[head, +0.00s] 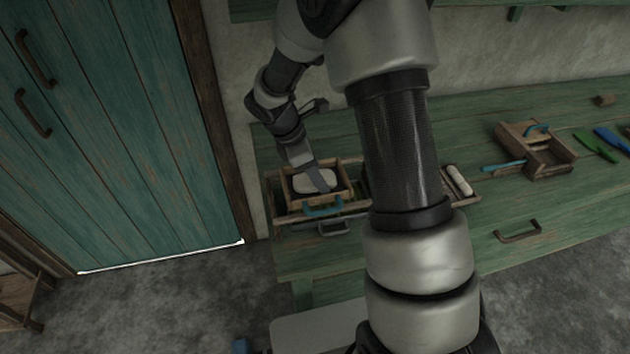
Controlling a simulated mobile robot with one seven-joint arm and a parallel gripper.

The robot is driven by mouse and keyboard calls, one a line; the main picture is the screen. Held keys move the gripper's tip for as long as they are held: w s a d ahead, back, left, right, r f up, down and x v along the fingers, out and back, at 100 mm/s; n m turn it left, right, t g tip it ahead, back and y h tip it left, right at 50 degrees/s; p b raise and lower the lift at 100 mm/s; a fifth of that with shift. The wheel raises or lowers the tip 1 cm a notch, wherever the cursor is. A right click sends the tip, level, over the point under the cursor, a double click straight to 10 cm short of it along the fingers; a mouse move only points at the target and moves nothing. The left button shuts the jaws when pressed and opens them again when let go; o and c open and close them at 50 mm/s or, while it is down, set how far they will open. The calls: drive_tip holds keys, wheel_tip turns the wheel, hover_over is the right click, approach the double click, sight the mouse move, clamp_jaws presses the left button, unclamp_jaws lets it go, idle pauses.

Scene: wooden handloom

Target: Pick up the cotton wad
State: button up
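A pale, rounded wad (303,183), which looks like the cotton wad, lies in a small wooden box (289,203) on the green workbench. My gripper (322,184) reaches down into this box from above, its finger over the right part of the wad. The finger hides some of the wad. I see the gripper edge-on, so I cannot tell whether its fingers are apart or closed on the wad.
A wider wooden tray (281,218) surrounds the box; a white roll (459,180) lies at its right end. My arm hides the tray's middle. A wooden caddy (546,170) and green brush-like tool (594,146) are farther right. A teal door (110,130) stands left.

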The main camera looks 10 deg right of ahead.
drive_tip(key=c, duration=0.4)
drive_tip(key=shift+c, duration=0.2)
wheel_tip(320, 180, up, 10)
drive_tip(key=p, duration=0.1)
drive_tip(key=shift+s, duration=0.1)
idle(0.7)
